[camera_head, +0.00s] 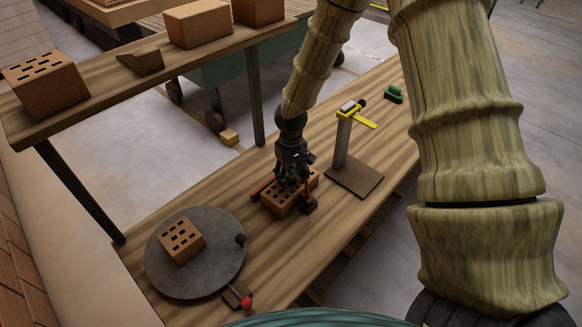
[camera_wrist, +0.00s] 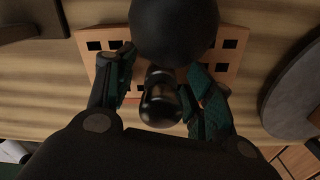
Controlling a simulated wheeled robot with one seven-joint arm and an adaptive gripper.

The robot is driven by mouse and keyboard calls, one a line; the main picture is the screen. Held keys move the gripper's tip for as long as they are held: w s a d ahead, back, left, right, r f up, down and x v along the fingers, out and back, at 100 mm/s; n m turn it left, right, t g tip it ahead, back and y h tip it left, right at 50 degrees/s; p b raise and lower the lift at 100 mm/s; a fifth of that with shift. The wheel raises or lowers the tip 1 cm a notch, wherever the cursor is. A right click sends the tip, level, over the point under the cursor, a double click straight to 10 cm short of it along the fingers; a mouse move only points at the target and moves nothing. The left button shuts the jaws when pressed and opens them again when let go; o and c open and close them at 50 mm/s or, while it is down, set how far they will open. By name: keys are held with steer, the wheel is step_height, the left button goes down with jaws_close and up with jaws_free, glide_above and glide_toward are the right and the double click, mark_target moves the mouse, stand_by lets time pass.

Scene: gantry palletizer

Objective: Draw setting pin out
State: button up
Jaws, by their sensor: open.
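My gripper (camera_head: 293,172) points down over a perforated brick (camera_head: 283,206) on the wooden bench. In the wrist view its two fingers (camera_wrist: 160,92) are apart, one on each side of a glossy black rounded piece (camera_wrist: 160,103). A large black ball (camera_wrist: 174,28) is just above that piece in the picture. These look like parts of a knobbed pin, but I cannot tell for sure which is the setting pin. I cannot tell whether the fingers touch it. The brick also shows behind them in the wrist view (camera_wrist: 232,55). The pin's lower end is hidden.
A grey turntable (camera_head: 220,268) with another brick (camera_head: 182,241) stands left, with a red knob (camera_head: 246,302) near it. A post with a yellow arm (camera_head: 357,116) stands right of my gripper. A raised shelf (camera_head: 105,79) with bricks is behind.

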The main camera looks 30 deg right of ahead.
steer(key=shift+f, duration=0.35)
jaws_close()
steer(key=shift+r, duration=0.25)
steer(key=shift+r+p, duration=3.2)
steer(key=shift+r, duration=0.65)
steer(key=shift+r, duration=0.1)
step_height(320, 180, up, 8)
steer(key=p, duration=0.6)
